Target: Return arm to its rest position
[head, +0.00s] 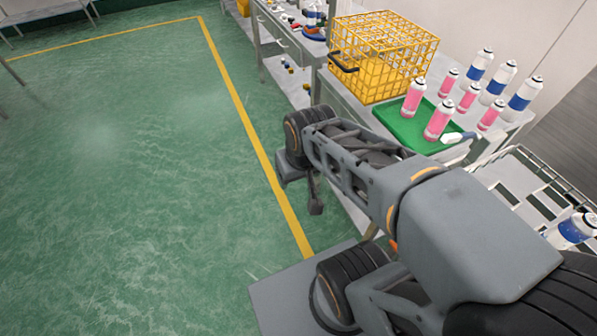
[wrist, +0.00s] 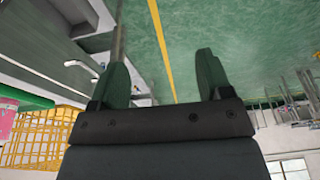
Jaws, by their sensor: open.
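My arm (head: 430,215) reaches from the lower right toward the middle of the head view, beside the bench. Its far end bends down over the green floor and the bench's edge. My gripper (wrist: 162,75) is open and empty in the wrist view, its two dark green fingers well apart with only floor and the yellow line between them. In the head view the gripper is mostly hidden by my arm's end.
A yellow wire crate (head: 383,50) stands on the bench. Beside it a green tray (head: 396,122) holds pink cans (head: 439,120); blue-and-white cans (head: 498,82) stand behind. A wire rack (head: 520,185) with a can (head: 572,232) is at right. The left floor (head: 110,150) is clear.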

